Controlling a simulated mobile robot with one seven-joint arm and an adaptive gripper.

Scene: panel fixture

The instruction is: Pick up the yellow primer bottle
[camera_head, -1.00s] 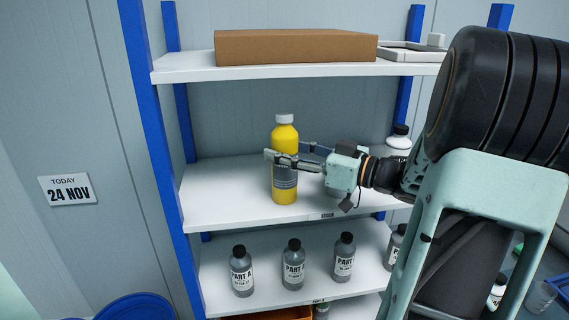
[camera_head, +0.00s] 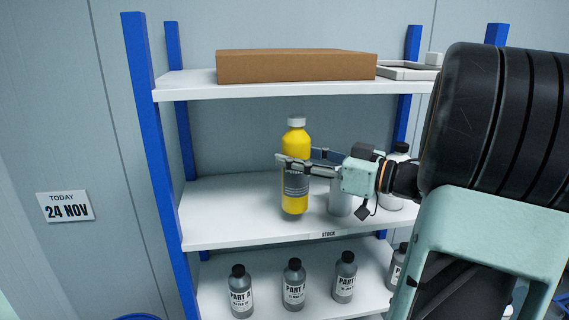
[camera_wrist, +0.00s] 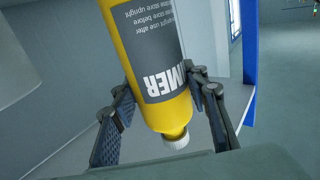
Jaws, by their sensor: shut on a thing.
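The yellow primer bottle (camera_head: 295,148) has a white cap and a grey label band. It is upright at the middle shelf, with its base appearing slightly above the shelf surface. My gripper (camera_head: 297,158) reaches in from the right and is shut on the bottle's body, one finger in front and one behind. In the wrist view the bottle (camera_wrist: 140,50) appears cap-down, with label letters "MER" readable, and the gripper fingers (camera_wrist: 158,100) lie on either side of it. Part of the label is hidden by the front finger.
The middle shelf (camera_head: 225,220) is bare left of the bottle. A pale container (camera_head: 341,204) and a black-capped white bottle (camera_head: 392,190) stand to its right. The upper shelf holds a brown box (camera_head: 295,66). Grey Part A bottles (camera_head: 293,285) stand below. Blue posts (camera_head: 150,130) frame the shelves.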

